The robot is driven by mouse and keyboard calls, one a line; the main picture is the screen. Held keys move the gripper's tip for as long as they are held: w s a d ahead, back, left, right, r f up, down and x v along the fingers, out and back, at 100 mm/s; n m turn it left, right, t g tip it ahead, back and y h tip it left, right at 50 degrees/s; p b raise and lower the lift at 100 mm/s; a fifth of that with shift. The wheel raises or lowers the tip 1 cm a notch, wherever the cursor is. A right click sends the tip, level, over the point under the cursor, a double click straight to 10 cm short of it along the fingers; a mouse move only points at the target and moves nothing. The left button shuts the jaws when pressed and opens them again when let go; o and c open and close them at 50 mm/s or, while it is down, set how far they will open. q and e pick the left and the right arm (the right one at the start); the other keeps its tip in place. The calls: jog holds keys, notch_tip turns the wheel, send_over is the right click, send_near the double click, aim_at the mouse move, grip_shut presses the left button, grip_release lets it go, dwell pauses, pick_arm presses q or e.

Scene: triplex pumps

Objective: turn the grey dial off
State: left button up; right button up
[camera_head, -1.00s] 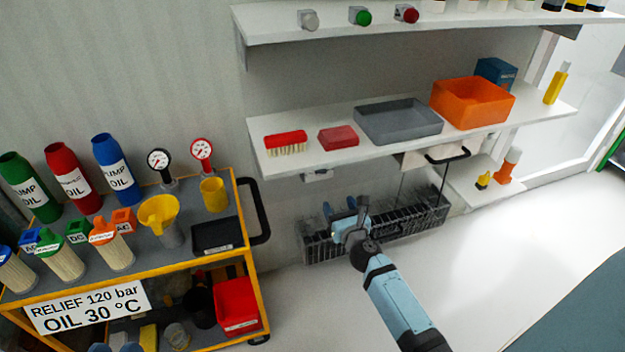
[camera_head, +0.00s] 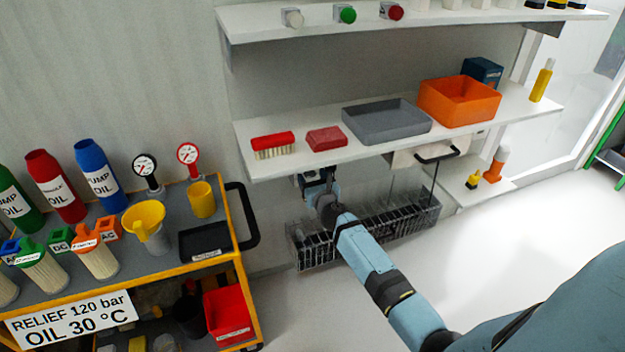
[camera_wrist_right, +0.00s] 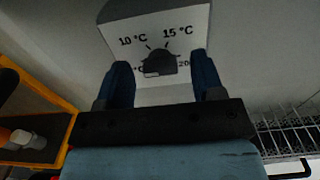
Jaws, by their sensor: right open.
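A dark grey dial (camera_wrist_right: 162,63) sits on a white plate (camera_wrist_right: 190,25) in the right wrist view. The plate is marked 10 °C, 15 °C and a partly covered 20; another label is partly hidden. My right gripper (camera_wrist_right: 160,62) is open, with its two blue fingers on either side of the dial in the picture. I cannot tell whether they touch it. In the head view my right gripper (camera_head: 315,182) is just under the lower shelf's left part and hides the dial. My left gripper is not in view.
The lower shelf (camera_head: 255,160) is right above my right gripper. A wire rack (camera_head: 400,228) is below it. The yellow-framed trolley (camera_head: 250,305) stands to the left. A grey knob (camera_head: 292,18), a green one and a red one are on the upper shelf.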

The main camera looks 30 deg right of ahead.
jog(key=c, duration=0.9)
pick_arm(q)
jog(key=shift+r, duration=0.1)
pick_arm(e)
jog(key=shift+c, duration=0.2)
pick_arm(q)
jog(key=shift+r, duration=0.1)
pick_arm(e)
jog(key=shift+n, duration=0.3)
jog(key=shift+n+p, duration=0.3)
jog(key=shift+n, duration=0.1)
jog(key=n, duration=0.3)
jog(key=shift+n+p, duration=0.3)
jog(key=shift+p, duration=0.05)
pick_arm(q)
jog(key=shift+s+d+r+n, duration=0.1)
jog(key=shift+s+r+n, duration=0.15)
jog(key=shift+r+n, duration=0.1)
pick_arm(e)
jog(key=shift+n, duration=1)
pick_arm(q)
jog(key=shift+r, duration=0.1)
